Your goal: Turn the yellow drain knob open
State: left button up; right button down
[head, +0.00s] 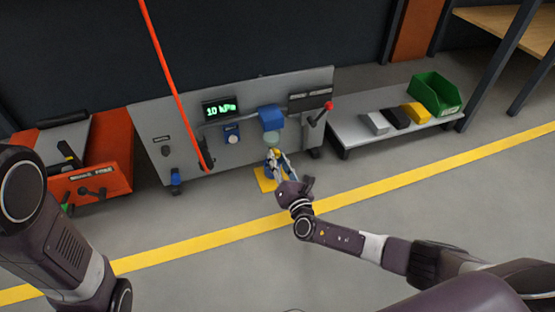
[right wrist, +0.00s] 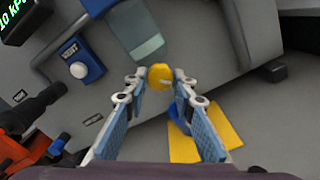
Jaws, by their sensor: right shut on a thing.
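The yellow drain knob (right wrist: 159,76) sits between my right fingertips in the right wrist view, below a clear bowl (right wrist: 150,47). My right gripper (right wrist: 161,84) is shut on it, with one finger on each side. In the head view my right gripper (head: 278,158) is at the front of the grey panel (head: 225,160), under the blue housing (head: 271,118), and the knob is mostly hidden by the fingers. How far the knob is turned I cannot tell. My left arm shows at the left, but its gripper is out of view.
A lit display (head: 220,109) reads 10 kPa, above a blue vent button (right wrist: 81,61). A red-knobbed lever (head: 328,106) stands right of the housing. A yellow floor patch (head: 264,181) lies below. A low bench (head: 350,132) holds blocks and a green bin (head: 434,92). An orange cart (head: 118,172) stands left.

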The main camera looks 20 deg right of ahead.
jog(key=shift+n+p, duration=0.95)
jog(key=shift+n, duration=3.45)
jog(key=c, duration=1.6)
grip_release()
jog(key=shift+s, duration=0.15)
jog(key=s, duration=1.1)
jog(key=shift+s+d, duration=0.25)
jog(key=shift+s, duration=0.1)
